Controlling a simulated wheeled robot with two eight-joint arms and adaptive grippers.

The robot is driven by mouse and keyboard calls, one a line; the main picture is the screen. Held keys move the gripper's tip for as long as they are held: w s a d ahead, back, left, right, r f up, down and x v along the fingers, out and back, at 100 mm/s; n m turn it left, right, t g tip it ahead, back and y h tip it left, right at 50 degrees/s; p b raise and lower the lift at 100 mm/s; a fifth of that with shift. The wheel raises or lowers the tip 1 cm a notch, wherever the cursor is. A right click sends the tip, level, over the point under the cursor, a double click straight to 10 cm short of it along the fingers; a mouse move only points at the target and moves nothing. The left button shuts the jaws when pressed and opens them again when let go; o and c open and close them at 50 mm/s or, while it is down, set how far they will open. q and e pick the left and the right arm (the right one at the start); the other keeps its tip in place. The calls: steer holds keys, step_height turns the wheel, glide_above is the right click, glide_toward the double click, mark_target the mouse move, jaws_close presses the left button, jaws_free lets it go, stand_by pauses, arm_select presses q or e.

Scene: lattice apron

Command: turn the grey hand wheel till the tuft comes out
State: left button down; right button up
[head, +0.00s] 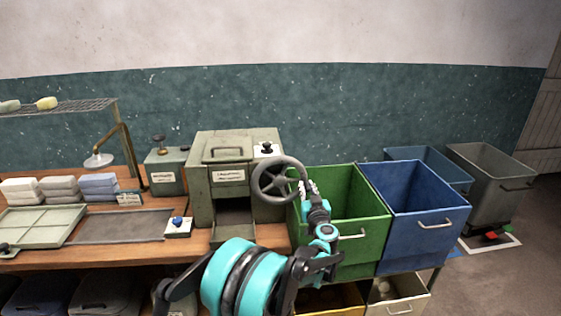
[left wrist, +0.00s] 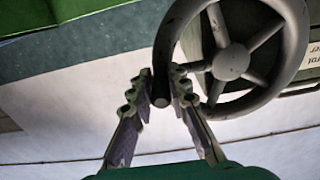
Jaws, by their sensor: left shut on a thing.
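The grey hand wheel (head: 281,181) is on the right side of a grey-green machine (head: 203,185). My left gripper (head: 305,187) is at the right side of the wheel's rim. In the left wrist view the wheel (left wrist: 231,62) fills the upper right. There the two fingers of my left gripper (left wrist: 161,85) are shut on the wheel's dark handle, which stands out at the rim. No tuft shows in either view. The machine's front opening (head: 235,212) looks empty. My right gripper is not in view.
A green bin (head: 365,205) is just right of the wheel and behind my arm, with a blue bin (head: 415,210) beside it. A small white box with a blue knob (head: 178,228) sits left of the machine's opening. Folded cloths and a tray (head: 40,225) lie on the bench further left.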

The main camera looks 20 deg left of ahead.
arm_select(q)
steer(key=f+b, duration=0.2)
steer(key=a+f, duration=0.1)
steer(key=shift+s+f+b, duration=0.25)
steer(key=shift+s+b, duration=0.05)
steer(key=shift+b, duration=0.1)
steer(key=shift+a+f, duration=0.1)
